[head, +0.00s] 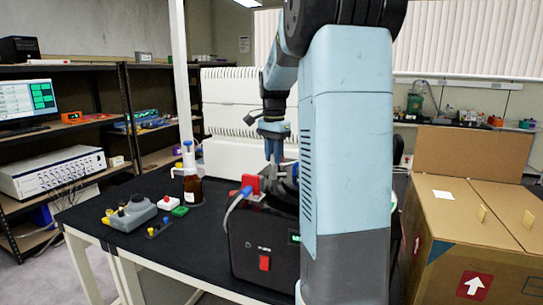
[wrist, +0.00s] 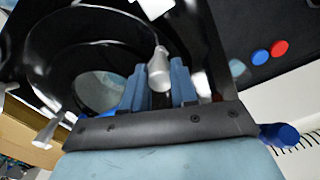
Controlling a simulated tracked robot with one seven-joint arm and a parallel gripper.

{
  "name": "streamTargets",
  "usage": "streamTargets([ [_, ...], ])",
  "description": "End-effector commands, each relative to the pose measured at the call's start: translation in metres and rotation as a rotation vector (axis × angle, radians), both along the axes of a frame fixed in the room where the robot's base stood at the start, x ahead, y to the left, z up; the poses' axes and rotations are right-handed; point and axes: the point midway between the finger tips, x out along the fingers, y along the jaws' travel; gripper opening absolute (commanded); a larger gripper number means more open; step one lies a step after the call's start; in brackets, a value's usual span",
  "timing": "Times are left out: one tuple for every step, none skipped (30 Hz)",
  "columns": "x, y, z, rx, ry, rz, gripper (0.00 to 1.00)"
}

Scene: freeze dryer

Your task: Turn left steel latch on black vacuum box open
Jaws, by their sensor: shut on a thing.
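The black vacuum box (head: 250,246) stands on the dark bench top, with a red switch and a green display on its front. In the wrist view its glossy black top (wrist: 215,40) has a round, ringed opening or lid (wrist: 60,35). A steel latch (wrist: 158,70) at the edge of that ring stands between the blue fingers of my gripper (wrist: 160,85), which are shut on it. A second steel latch (wrist: 45,135) is at lower left, apart from my fingers. In the head view my gripper (head: 274,155) points down over the box; my arm hides the box's right part.
A red part (head: 250,184) with a grey hose sits on the box. A brown bottle (head: 191,180) and a grey device (head: 130,213) stand to the left. A large cardboard box (head: 470,235) is at the right.

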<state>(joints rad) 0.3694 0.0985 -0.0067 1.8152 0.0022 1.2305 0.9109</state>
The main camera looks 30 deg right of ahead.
Motion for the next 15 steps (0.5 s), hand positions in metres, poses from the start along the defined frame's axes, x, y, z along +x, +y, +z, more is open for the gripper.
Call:
streamTargets([
  [0.0001,-0.003,0.0011,-0.005,-0.004,0.035,0.0],
  [0.0001,-0.0032,0.0011,-0.005,-0.004,0.062,0.0],
  [0.0,-0.0035,0.0011,-0.005,-0.004,0.098,0.0],
  [0.0,-0.0038,0.0011,-0.005,-0.004,0.126,0.0],
  [-0.0001,-0.0039,0.0012,-0.005,-0.004,0.154,0.0],
  [-0.0001,-0.004,0.0012,-0.006,-0.004,0.192,0.0],
  [0.0,-0.0039,0.0012,-0.006,-0.004,0.221,0.0],
  [0.0,-0.0039,0.0012,-0.006,-0.004,0.25,0.0],
  [0.0001,-0.0038,0.0013,-0.006,-0.003,0.288,0.0],
  [0.0001,-0.0038,0.0013,-0.006,-0.003,0.317,0.0],
  [0.0001,-0.0038,0.0013,-0.006,-0.003,0.346,0.0],
  [0.0001,-0.0039,0.0013,-0.006,-0.004,0.384,0.0],
  [0.0001,-0.0039,0.0013,-0.006,-0.004,0.412,0.0],
  [0.0,-0.0041,0.0014,-0.006,-0.004,0.44,0.0],
  [0.0001,-0.0042,0.0014,-0.006,-0.004,0.478,0.0],
])
